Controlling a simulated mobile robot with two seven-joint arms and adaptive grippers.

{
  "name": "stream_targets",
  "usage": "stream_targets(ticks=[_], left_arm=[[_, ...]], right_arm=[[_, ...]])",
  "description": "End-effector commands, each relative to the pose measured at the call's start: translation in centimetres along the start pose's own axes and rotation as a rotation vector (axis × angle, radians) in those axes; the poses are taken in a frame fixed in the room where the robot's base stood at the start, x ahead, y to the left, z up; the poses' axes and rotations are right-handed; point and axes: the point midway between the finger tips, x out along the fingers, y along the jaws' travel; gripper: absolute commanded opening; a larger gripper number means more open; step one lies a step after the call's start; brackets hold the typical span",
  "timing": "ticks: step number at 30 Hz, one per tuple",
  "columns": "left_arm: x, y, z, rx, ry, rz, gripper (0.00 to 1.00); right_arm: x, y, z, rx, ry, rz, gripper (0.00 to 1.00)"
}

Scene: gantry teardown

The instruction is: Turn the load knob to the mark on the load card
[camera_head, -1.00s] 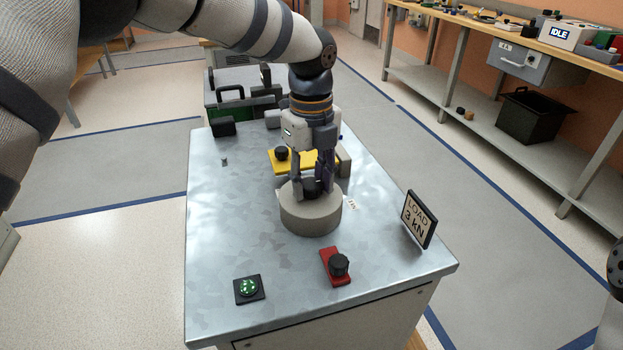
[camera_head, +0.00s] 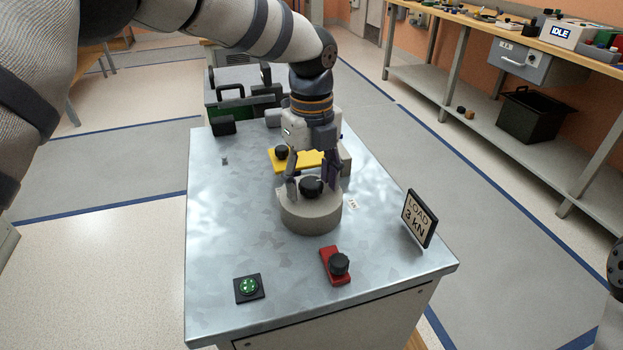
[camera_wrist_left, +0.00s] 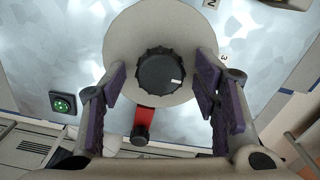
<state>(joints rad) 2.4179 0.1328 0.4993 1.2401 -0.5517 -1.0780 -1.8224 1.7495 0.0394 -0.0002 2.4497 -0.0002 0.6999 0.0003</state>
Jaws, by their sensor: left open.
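The load knob is a black ridged knob (camera_head: 311,187) on top of a round grey base (camera_head: 310,217) on the metal table. In the left wrist view the knob (camera_wrist_left: 160,74) shows a white pointer line toward the right. A printed "3" label (camera_wrist_left: 224,57) lies up and right of it, beyond the base's rim. The load card (camera_head: 418,219) stands at the table's right edge and reads "LOAD 3 kN". My left gripper (camera_head: 311,186) is open, pointing down, with its purple-padded fingers apart on either side of the knob, not touching it in the wrist view.
A red block with a black knob (camera_head: 336,266) and a green button (camera_head: 248,287) sit in front of the base. A yellow plate with a black knob (camera_head: 309,160) lies behind it. Dark-handled equipment (camera_head: 240,98) stands beyond. The table's left side is clear.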

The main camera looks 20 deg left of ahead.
Motion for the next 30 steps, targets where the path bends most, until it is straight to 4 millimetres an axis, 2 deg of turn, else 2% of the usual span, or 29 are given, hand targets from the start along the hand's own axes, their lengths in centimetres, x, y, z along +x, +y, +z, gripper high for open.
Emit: stream_targets(ticks=[2,5,12,16,21,30], left_arm=[[-0.3,-0.1,0.0,-0.001,-0.001,-0.002,0.55],[-1.9,-0.1,0.1,-0.001,-0.003,-0.004,0.55],[-8.4,-0.1,0.1,-0.001,-0.004,-0.005,0.55],[-10.8,-0.1,0.0,0.0,-0.002,-0.002,0.55],[-12.0,0.0,0.0,0.001,0.0,0.001,0.55],[-12.0,0.0,0.0,0.001,0.0,0.001,0.55]], right_arm=[[0.0,0.0,0.0,0.0,0.0,0.0,0.0],[0.0,0.0,0.0,0.0,0.001,0.0,0.0],[0.0,0.0,0.0,0.0,0.001,0.0,0.0],[0.0,0.0,0.0,0.0,0.001,0.0,0.0],[0.0,0.0,0.0,0.0,0.001,0.0,0.0],[0.0,0.0,0.0,0.0,0.001,0.0,0.0]])
